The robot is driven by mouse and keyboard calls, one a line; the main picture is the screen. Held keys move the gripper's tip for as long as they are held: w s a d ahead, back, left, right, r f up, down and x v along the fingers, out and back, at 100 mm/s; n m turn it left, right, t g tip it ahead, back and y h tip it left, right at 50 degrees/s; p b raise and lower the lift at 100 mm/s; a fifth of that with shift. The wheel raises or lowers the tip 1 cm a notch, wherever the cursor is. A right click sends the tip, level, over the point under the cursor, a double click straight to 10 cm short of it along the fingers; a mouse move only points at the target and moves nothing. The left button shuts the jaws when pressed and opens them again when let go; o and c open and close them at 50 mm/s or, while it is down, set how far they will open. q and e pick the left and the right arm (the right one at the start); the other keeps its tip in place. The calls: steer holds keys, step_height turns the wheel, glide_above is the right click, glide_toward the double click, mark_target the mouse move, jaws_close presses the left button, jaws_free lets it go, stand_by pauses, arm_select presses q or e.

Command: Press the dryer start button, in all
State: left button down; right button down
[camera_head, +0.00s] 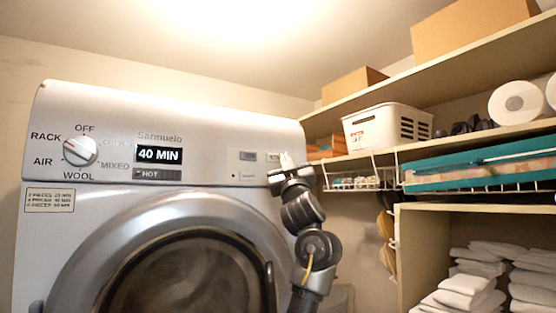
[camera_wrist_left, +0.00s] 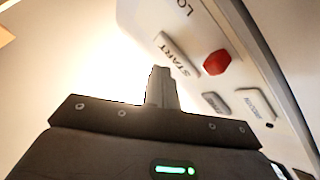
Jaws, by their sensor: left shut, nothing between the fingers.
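The silver dryer (camera_head: 215,120) fills the left of the head view, with a mode dial (camera_head: 80,151) and a display (camera_head: 158,155) reading 40 MIN. My left gripper (camera_head: 287,160) is shut and empty at the right end of its control panel, covering part of the buttons there. In the left wrist view the white START button (camera_wrist_left: 177,53) lies just beyond and right of the shut fingertips (camera_wrist_left: 160,80). I cannot tell whether they touch. My right gripper is not in view.
Two smaller buttons (camera_wrist_left: 216,104) sit lower on the panel. Right of the dryer, a wire shelf (camera_head: 350,184) and a white basket (camera_head: 388,128) stand close to my left arm. Folded towels (camera_head: 465,290) lie at lower right. Space above the dryer is free.

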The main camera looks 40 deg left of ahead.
arm_select(q)
steer(key=shift+a, duration=0.4)
steer(key=shift+w+a, duration=0.2)
steer(key=shift+a, duration=0.2)
stand_by(0.7)
steer(key=shift+d, duration=0.15)
steer(key=shift+s+d+b, duration=0.25)
steer(key=shift+d+b, duration=0.1)
steer(key=shift+d, duration=0.35)
steer(key=shift+d, duration=0.1)
steer(key=d, duration=0.1)
steer(key=s+d+b, duration=0.1)
steer(key=d, duration=0.2)
steer(key=shift+s+d+b, duration=0.25)
steer(key=shift+b, duration=0.05)
stand_by(0.9)
